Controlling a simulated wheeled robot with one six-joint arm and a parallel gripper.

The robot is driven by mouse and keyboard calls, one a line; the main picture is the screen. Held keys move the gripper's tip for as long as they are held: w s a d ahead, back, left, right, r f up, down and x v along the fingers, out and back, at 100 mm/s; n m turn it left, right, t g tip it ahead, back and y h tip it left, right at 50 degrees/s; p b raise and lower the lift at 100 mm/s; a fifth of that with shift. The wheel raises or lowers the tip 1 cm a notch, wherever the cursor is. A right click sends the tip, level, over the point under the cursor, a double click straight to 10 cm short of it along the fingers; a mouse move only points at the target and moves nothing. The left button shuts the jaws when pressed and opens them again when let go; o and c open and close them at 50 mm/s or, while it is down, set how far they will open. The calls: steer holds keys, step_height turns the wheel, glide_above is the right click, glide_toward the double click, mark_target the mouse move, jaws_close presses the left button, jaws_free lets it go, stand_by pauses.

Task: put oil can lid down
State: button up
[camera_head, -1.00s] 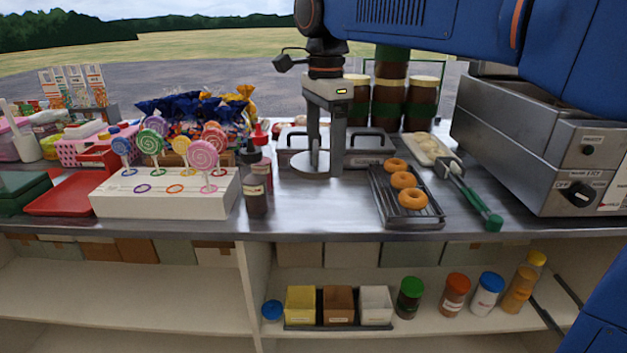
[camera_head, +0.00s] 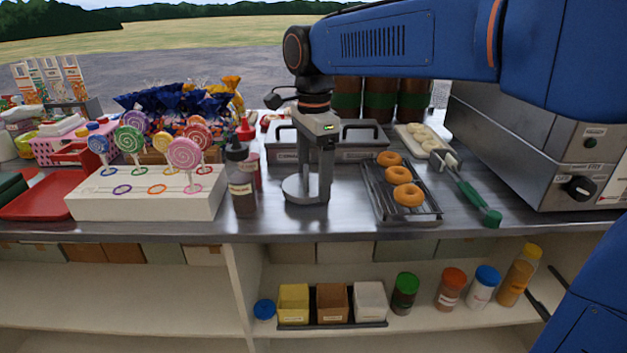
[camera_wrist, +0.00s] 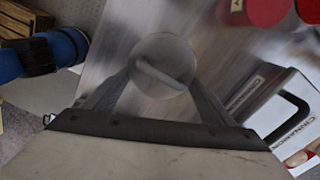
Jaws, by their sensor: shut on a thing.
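The oil can lid (camera_head: 291,187) is a grey metal disc. It shows in the wrist view (camera_wrist: 178,54) as a round plate with a bar handle across it. My gripper (camera_head: 308,188) points down and is shut on the lid, with one finger on each side in the wrist view (camera_wrist: 163,82). The lid is level and low over the steel counter (camera_head: 345,215), right of the dark squeeze bottle (camera_head: 243,195). I cannot tell whether it touches the counter. The oil can itself is not clearly seen.
A rack of doughnuts (camera_head: 403,175) and green-handled tongs (camera_head: 478,203) lie to the right. A steel container with handled lids (camera_head: 345,150) stands behind. A white lollipop stand (camera_head: 150,203) is to the left. Bare counter lies in front of my gripper.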

mark_target(314, 182)
steer(key=shift+f, duration=0.75)
steer(key=o, duration=1)
steer(key=shift+f, duration=0.1)
step_height(314, 182, up, 12)
